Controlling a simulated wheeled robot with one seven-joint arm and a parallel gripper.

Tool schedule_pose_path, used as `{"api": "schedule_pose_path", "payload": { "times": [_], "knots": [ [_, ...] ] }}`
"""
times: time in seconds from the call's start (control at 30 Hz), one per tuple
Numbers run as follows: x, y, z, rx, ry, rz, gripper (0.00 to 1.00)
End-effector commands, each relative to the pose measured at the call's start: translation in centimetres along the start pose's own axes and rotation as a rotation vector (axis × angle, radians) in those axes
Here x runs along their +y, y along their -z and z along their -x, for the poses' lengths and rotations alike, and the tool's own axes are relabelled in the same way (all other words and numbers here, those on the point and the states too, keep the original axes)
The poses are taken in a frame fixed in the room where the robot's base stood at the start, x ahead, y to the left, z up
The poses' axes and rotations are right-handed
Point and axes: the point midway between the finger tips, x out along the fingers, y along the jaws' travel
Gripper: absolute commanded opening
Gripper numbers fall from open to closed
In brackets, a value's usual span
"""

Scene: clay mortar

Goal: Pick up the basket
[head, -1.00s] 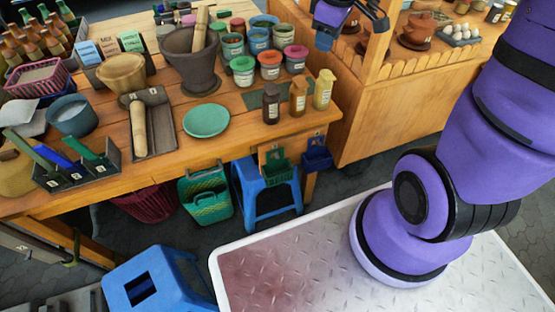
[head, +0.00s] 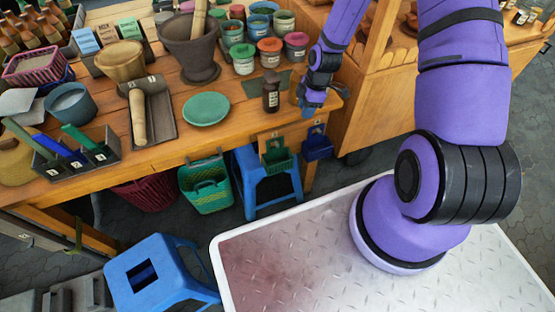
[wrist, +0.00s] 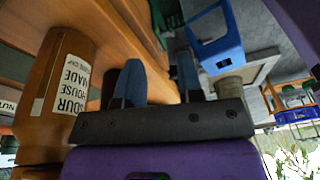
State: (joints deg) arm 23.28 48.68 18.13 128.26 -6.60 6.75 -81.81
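Several baskets show in the head view. A pink basket (head: 38,68) stands on the table at the left. A green woven basket (head: 207,186) and a dark red basket (head: 146,193) are on the floor under the table.
A labelled brown bottle (wrist: 65,90) is close beside the fingers in the wrist view. A dark bottle (head: 271,93) stands left of my gripper. A blue stool (head: 266,182) stands under the table; another blue stool (head: 160,272) is in front.

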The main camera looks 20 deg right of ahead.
Motion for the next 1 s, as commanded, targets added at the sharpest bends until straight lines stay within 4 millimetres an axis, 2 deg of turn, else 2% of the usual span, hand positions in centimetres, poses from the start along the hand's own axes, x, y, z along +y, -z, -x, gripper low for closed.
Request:
{"api": "schedule_pose_path", "payload": {
  "times": [0.03,0.1,0.4,0.53,0.77,1.0],
  "knots": [
    [-0.4,-0.2,-1.8,0.018,0.016,0.018,0.34],
    [-0.9,-0.3,-4.0,0.043,0.028,0.054,0.34],
    [-2.8,-0.4,-11.2,0.132,0.037,0.166,0.34],
    [-3.1,-0.5,-13.2,0.154,0.025,0.197,0.34],
    [-3.4,-0.4,-14.9,0.168,0.016,0.219,0.34],
    [-3.5,0.2,-18.2,0.168,0.017,0.218,0.34]
  ]
}}
